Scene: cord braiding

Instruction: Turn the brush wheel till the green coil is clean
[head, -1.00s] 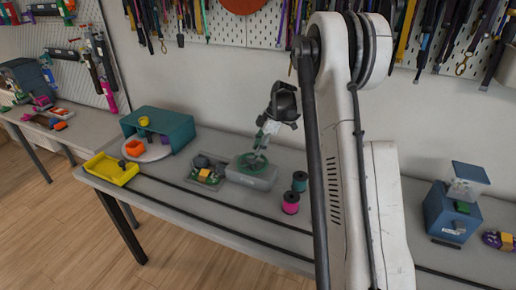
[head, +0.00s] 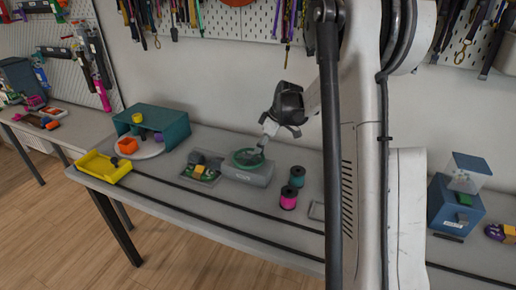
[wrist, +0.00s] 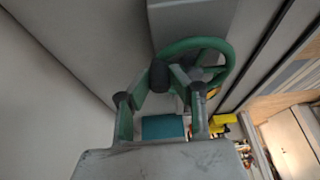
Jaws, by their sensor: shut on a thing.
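A green wheel (head: 236,159) with spokes lies on top of a grey box (head: 258,178) on the bench. It also shows in the wrist view (wrist: 229,62), with a dark upright knob near its rim. My gripper (head: 262,146) comes down over the wheel's right and far side, tilted. In the wrist view my gripper (wrist: 163,78) has its fingers shut on the dark knob (wrist: 159,74). I cannot make out a separate green coil or any brush bristles; whether the coil is clean cannot be told.
A small tray of parts (head: 205,177) stands close left of the box. A teal spool (head: 297,174) and a pink spool (head: 288,200) stand to its right. A teal shelf (head: 180,131) and a yellow bin (head: 103,168) are farther left. Dark rails (head: 215,205) run along the front.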

